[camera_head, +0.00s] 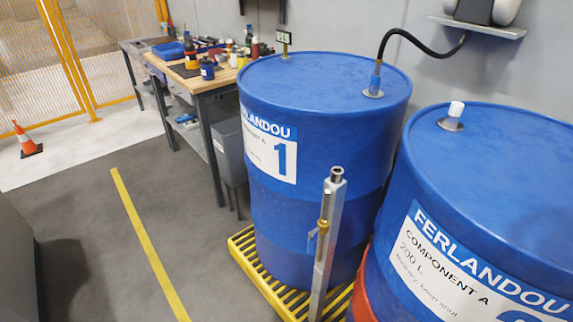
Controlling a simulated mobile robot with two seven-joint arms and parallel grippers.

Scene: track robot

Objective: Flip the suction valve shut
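A blue drum marked 1 (325,150) stands on a yellow slatted pallet (243,262). Neither of my grippers is in view.
A second blue drum (490,180) with a white-capped fitting (453,112) stands at the right. A workbench (205,85) with tools and bottles is behind, left. An orange cone (26,142) stands far left. The grey floor with a yellow line (145,240) is clear.

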